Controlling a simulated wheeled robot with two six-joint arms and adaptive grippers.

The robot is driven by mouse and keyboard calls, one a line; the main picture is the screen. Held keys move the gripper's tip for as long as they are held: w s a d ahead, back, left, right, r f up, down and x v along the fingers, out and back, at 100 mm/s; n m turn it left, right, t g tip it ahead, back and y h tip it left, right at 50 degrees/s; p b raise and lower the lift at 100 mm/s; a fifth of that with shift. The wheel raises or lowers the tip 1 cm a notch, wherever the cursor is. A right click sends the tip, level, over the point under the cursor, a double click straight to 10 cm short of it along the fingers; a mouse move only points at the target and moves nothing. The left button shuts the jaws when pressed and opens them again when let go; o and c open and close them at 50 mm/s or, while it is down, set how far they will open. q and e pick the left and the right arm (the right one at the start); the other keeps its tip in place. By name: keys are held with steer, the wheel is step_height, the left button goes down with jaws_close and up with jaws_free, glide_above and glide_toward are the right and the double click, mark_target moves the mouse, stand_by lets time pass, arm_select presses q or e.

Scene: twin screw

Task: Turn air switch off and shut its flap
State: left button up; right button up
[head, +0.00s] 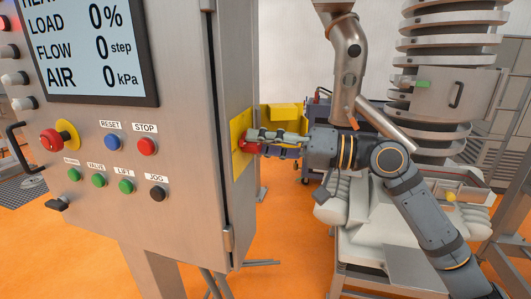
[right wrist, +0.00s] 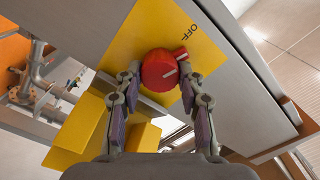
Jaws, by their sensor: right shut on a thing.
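The air switch is a red rotary knob (right wrist: 158,70) on a yellow plate (right wrist: 208,56) with the letters OFF near its upper edge. The knob has a white line on its face and a small red tab at its upper right. My right gripper (right wrist: 160,86) has a finger on either side of the knob and is shut on it. In the head view my right gripper (head: 256,140) reaches the cabinet's right side, partly hiding the knob. A yellow flap (head: 285,112) stands out from that side, open. My left gripper is not in view.
The grey cabinet (head: 190,220) carries a display (head: 85,50), several buttons and a red emergency stop (head: 50,139) on its front. Machinery with a ribbed column (head: 440,60) stands at the right, behind my right arm. Orange floor is open below the cabinet.

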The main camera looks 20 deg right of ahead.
mark_target(242, 90)
steer(key=shift+n+b, duration=0.75)
steer(key=shift+n, duration=0.95)
steer(key=o, duration=1)
steer(key=shift+o, duration=0.9)
steer(key=shift+w+a, duration=0.1)
steer(key=shift+a, duration=0.1)
step_height(242, 90, up, 10)
steer(key=shift+r, duration=0.1)
